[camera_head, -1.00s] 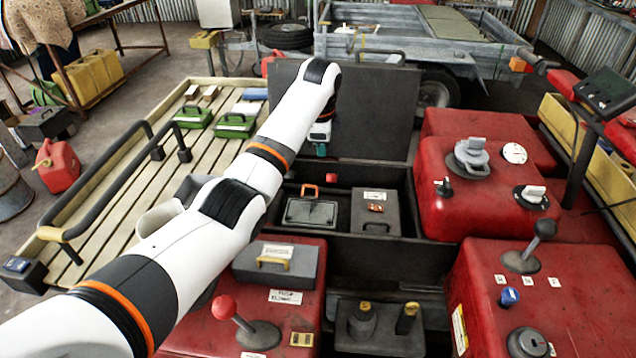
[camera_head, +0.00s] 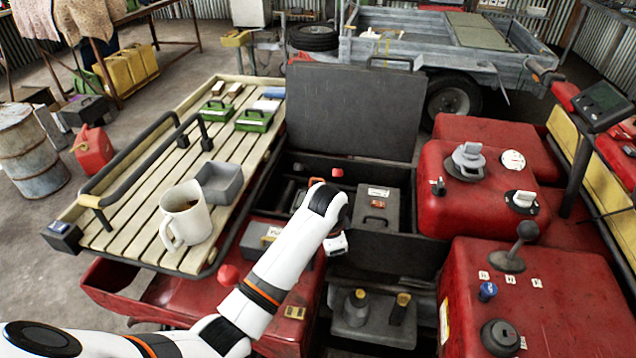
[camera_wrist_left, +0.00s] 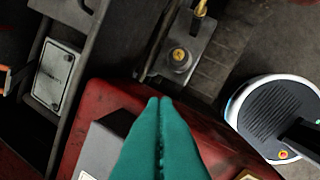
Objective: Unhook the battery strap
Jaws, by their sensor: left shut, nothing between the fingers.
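My left gripper shows its teal fingers in the wrist view (camera_wrist_left: 160,104), closed together with nothing between them. It is over the red bodywork (camera_wrist_left: 105,98) beside the open dark bay. In the head view my left wrist hangs over the near side of the bay and the fingers are hidden. A dark box with a white label (camera_head: 378,208) stands in the bay. A light grey panel (camera_wrist_left: 57,75) shows in the wrist view. A grey block with two brass-topped posts (camera_head: 375,322) sits nearer. I cannot pick out the battery strap with certainty. My right gripper is out of view.
A raised dark lid (camera_head: 350,110) stands behind the bay. A slatted rack (camera_head: 130,232) at left carries a white mug (camera_head: 185,215), a grey bin (camera_head: 222,183) and green boxes (camera_head: 254,121). Red bodywork with a black-knobbed lever (camera_head: 526,231) stands at right.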

